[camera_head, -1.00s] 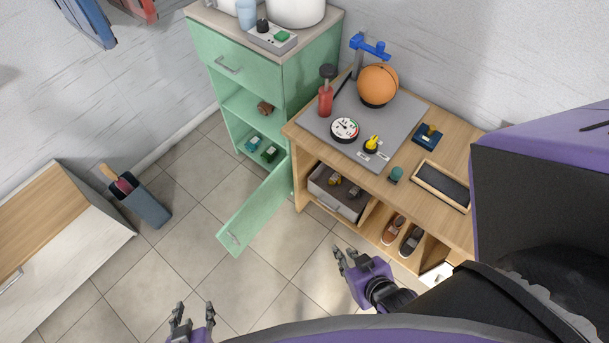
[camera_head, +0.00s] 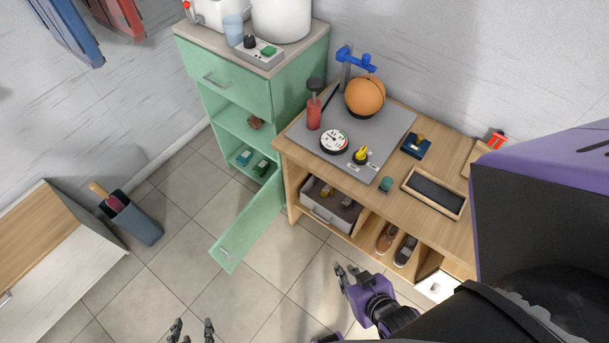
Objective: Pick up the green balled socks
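A small teal-green rounded bundle (camera_head: 385,184), which looks like the green balled socks, sits on the wooden bench top (camera_head: 455,150) between the grey board and the black framed tray. My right gripper (camera_head: 346,270) is in front of the bench, lower in the picture than the bundle and apart from it. Its fingers are spread and empty. My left gripper (camera_head: 192,326) is at the bottom edge, far from the bundle, with fingers apart and nothing between them. Its lower part is cut off.
The grey board (camera_head: 395,125) holds an orange ball (camera_head: 365,96), a gauge and a red tool. A green cabinet (camera_head: 300,85) has its lower door (camera_head: 245,232) swung open. A blue-grey bin (camera_head: 140,222) stands left; floor between is clear.

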